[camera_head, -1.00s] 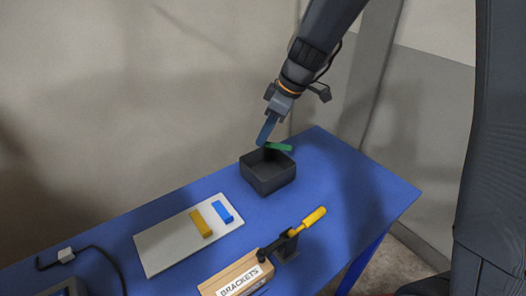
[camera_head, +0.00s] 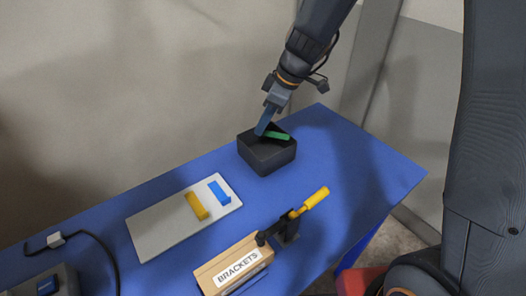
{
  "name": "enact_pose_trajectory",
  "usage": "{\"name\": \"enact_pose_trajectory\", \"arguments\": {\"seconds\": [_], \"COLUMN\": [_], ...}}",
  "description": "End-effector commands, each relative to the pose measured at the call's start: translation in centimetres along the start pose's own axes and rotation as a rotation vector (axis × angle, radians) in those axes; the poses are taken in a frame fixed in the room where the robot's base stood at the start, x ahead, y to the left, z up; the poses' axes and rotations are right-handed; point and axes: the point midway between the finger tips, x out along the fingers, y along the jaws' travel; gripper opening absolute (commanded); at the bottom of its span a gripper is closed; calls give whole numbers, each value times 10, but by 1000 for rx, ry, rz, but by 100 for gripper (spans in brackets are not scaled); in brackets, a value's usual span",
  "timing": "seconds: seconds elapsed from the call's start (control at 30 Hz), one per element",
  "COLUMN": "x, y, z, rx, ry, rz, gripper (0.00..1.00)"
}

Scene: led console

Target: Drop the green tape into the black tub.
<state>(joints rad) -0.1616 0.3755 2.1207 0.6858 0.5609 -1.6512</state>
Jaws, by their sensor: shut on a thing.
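The black tub (camera_head: 266,158) stands on the blue table near its back edge. My gripper (camera_head: 264,131) reaches down from above and is shut on the green tape (camera_head: 276,135). The tape shows as a flat green strip at the tub's opening, pointing to the right. I cannot tell whether it is just above the rim or a little below it. The gripper's fingers hide part of the tape and of the tub's opening.
A pale board (camera_head: 172,232) with a yellow block (camera_head: 197,206) and a blue block (camera_head: 219,193) lies left of the tub. A wooden brackets box (camera_head: 234,264) and a yellow-handled clamp (camera_head: 314,199) are in front. The table's right side is clear.

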Motion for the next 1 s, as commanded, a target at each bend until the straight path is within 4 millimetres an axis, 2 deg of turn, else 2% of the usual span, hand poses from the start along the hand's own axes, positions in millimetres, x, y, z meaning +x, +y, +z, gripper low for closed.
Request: {"name": "enact_pose_trajectory", "arguments": {"seconds": [0.17,0.2,0.3,0.67,0.77,1.0], "x": [0,0,0,-4,-13,-49], "y": [0,0,0,1,1,1], "z": [0,0,0,-1,-1,0], "rx": [0,0,0,0,0,-1], "ry": [0,0,0,2,3,3], "rz": [0,0,0,1,3,4], "gripper": [0,24,40,40,40,40]}}
